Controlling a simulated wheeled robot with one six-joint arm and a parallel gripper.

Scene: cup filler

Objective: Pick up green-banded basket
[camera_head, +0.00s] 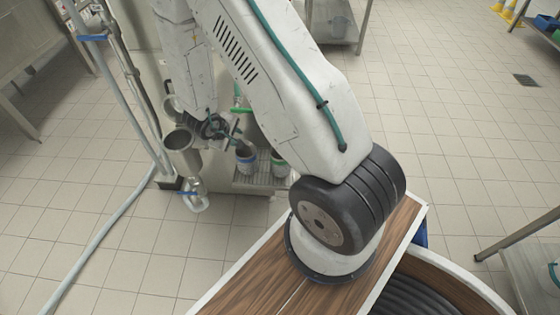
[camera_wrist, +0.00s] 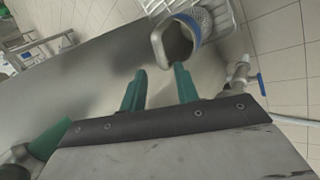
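The green-banded basket (camera_head: 281,161) stands on a slatted metal tray in the head view, low at the side of the steel machine. A blue-banded basket (camera_head: 246,161) stands just to its left. My gripper (camera_wrist: 159,70) is open in the wrist view, with its two teal fingers apart and nothing between them. Ahead of the fingertips is a basket with a blue band (camera_wrist: 192,27); I cannot make out a green band there. In the head view my gripper is up and left of the baskets, partly hidden by my wrist, so its fingers are unclear.
A grey funnel-like cup (camera_head: 180,141) and a blue-handled tap (camera_head: 193,197) are left of the baskets. A pale hose (camera_head: 101,235) runs down to the floor. The slatted tray (camera_head: 250,188) juts from the machine. Tiled floor in front is clear.

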